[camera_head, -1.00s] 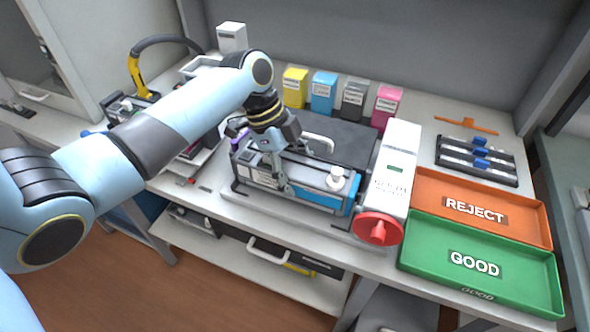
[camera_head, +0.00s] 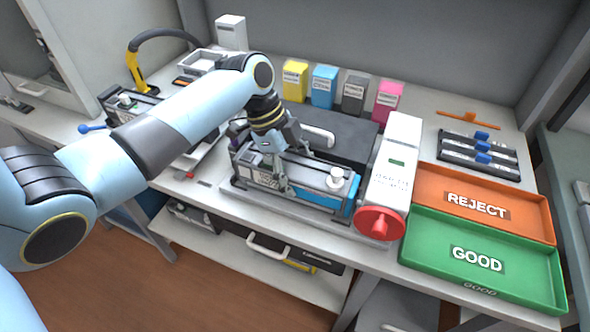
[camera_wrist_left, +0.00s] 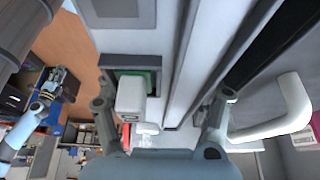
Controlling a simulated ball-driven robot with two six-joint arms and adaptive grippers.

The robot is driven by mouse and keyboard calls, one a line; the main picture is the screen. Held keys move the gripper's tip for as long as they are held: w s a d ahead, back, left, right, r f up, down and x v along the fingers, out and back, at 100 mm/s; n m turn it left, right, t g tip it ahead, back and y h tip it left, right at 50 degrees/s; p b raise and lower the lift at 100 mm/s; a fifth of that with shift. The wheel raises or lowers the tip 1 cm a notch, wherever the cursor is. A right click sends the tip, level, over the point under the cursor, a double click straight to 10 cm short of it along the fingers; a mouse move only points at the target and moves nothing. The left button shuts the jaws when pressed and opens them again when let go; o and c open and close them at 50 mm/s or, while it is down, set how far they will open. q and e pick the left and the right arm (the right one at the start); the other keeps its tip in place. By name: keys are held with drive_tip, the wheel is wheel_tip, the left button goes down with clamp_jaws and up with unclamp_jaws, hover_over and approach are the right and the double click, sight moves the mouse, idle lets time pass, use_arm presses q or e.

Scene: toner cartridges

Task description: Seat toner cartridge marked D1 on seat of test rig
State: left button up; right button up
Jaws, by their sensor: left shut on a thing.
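My left gripper (camera_head: 280,180) is shut on a long grey and black toner cartridge (camera_head: 312,192) with a blue strip, a white cap and a white label too small to read. The cartridge lies level over the front of the test rig (camera_head: 350,135), left of its red knob (camera_head: 380,223). The seat under it is hidden, so I cannot tell if it touches. In the left wrist view the fingers stand on both sides of the grey cartridge body (camera_wrist_left: 180,60). At the left there, a light blue arm with a dark gripper (camera_wrist_left: 62,85), apparently my right one, shows small.
An orange REJECT tray (camera_head: 525,222) and a green GOOD tray (camera_head: 540,285) lie at the right. Yellow, blue, grey and pink boxes (camera_head: 323,88) stand behind the rig. A black rack with blue clips (camera_head: 480,158) sits at the back right. Another cartridge (camera_head: 130,100) is at the left.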

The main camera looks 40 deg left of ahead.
use_arm(q)
drive_tip(key=shift+f, duration=0.3)
idle(0.5)
idle(0.7)
drive_tip(key=o, duration=1.8)
drive_tip(key=shift+f, duration=0.1)
